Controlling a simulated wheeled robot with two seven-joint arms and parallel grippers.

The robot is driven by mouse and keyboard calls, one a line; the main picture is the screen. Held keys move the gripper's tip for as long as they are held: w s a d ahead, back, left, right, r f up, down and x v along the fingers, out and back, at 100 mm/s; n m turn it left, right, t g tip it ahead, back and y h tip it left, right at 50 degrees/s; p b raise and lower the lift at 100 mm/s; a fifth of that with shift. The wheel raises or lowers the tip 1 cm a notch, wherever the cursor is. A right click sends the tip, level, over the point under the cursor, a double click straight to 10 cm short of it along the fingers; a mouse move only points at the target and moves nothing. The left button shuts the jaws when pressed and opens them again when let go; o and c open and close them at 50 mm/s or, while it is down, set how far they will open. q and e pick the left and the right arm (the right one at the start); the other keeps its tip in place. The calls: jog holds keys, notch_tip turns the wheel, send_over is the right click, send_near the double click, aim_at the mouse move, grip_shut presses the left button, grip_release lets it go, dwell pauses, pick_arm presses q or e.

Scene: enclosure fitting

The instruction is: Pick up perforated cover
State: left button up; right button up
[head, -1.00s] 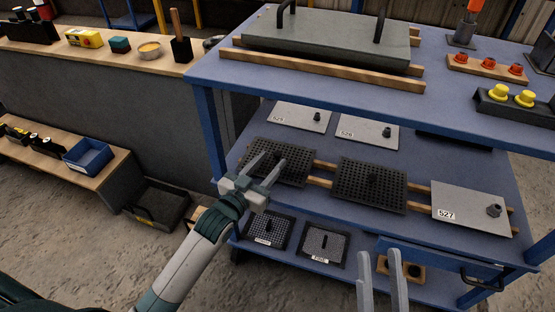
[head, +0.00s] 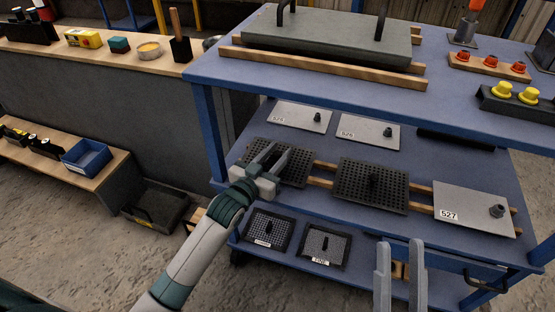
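Two black perforated covers lie on wooden rails on the middle shelf. The left perforated cover (head: 300,168) is partly hidden by my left gripper (head: 278,152). The right perforated cover (head: 398,190) has a dark upright handle in its middle. My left gripper's fingers are apart over the left cover, around the place of its handle; contact cannot be told. My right gripper (head: 400,246) is open and empty at the bottom, in front of the lower shelf. Two smaller perforated panels with labels, one on the left (head: 267,229) and one reading FINE (head: 320,245), lie on the lower shelf.
Plain plates with knobs, one marked 527 (head: 470,209), share the blue rack. The rack's top shelf (head: 300,82) overhangs the back of the middle shelf and carries a grey lid (head: 325,40). A drawer handle (head: 487,285) sits at lower right.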

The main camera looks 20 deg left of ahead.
aim_at(278, 153)
pick_arm(q)
grip_shut()
pick_arm(e)
jog(key=shift+f, duration=0.1)
pick_arm(q)
jog(key=shift+r, duration=0.1)
